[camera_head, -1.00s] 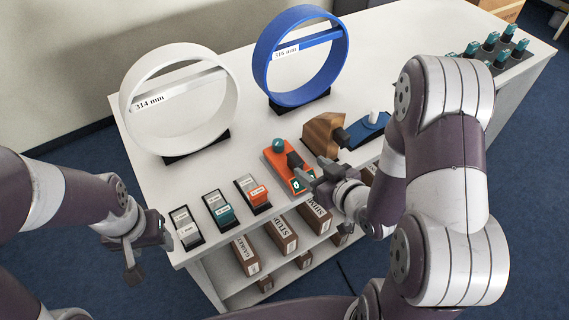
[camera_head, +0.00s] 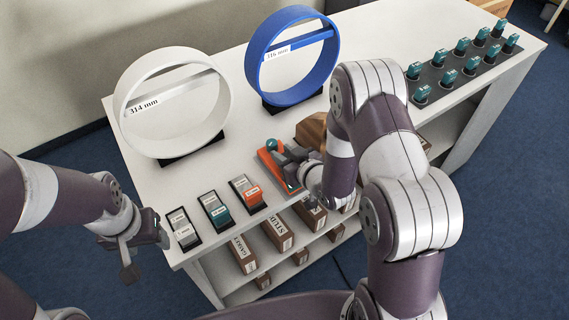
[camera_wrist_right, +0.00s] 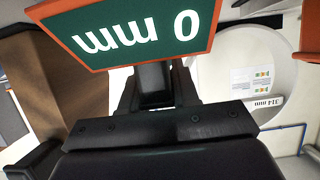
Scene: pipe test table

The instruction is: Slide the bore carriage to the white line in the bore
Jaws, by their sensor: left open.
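The orange stand (camera_head: 268,166) with a teal ball knob (camera_head: 273,145) is at the middle front of the table. Its green plate reading "0 mm" (camera_wrist_right: 140,32) shows upside down and close in the right wrist view. My right gripper (camera_head: 297,158) is at the stand, just right of the knob. Its dark fingers (camera_wrist_right: 153,85) are partly behind the plate, so whether they are open or touching anything is unclear. My left gripper (camera_head: 145,246) is open and empty, off the table's left front corner. I cannot pick out the bore carriage or the white line for certain.
A wooden block (camera_head: 312,130) is partly behind my right arm. A white ring (camera_head: 125,78) labelled 314 mm and a blue ring (camera_head: 258,82) stand behind. Three sample holders (camera_head: 215,212) line the front left. A dark rack (camera_head: 452,75) of teal pieces is at right.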

